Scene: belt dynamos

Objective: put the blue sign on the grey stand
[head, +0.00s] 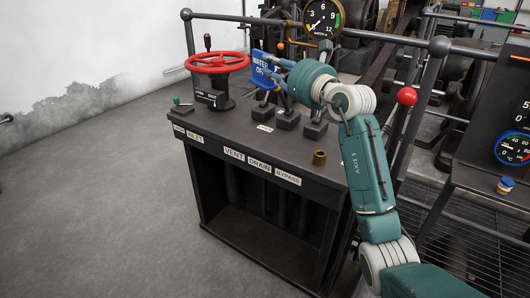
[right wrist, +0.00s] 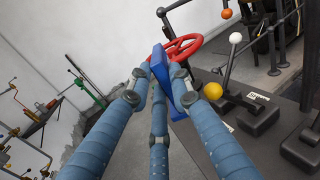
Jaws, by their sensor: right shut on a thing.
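The blue sign (head: 261,66), lettered "WATER OF..." with its end covered, is above the back of the dark grey console (head: 228,136). My right gripper (head: 277,77) is shut on the sign's right side in the head view. In the right wrist view, the blue fingers of this gripper (right wrist: 158,83) close around the sign (right wrist: 160,64), which shows nearly edge-on. I cannot single out the grey stand with certainty; the gripper and sign cover part of the console's back. I cannot tell whether the sign touches anything below. My left gripper is not in view.
A red handwheel (head: 217,63) stands left of the sign. Several levers on dark bases (head: 287,119) stand beneath my gripper. A brass cup (head: 319,157) is on the console's front right. A gauge (head: 323,18) and rail are behind. Open floor (head: 90,190) lies left.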

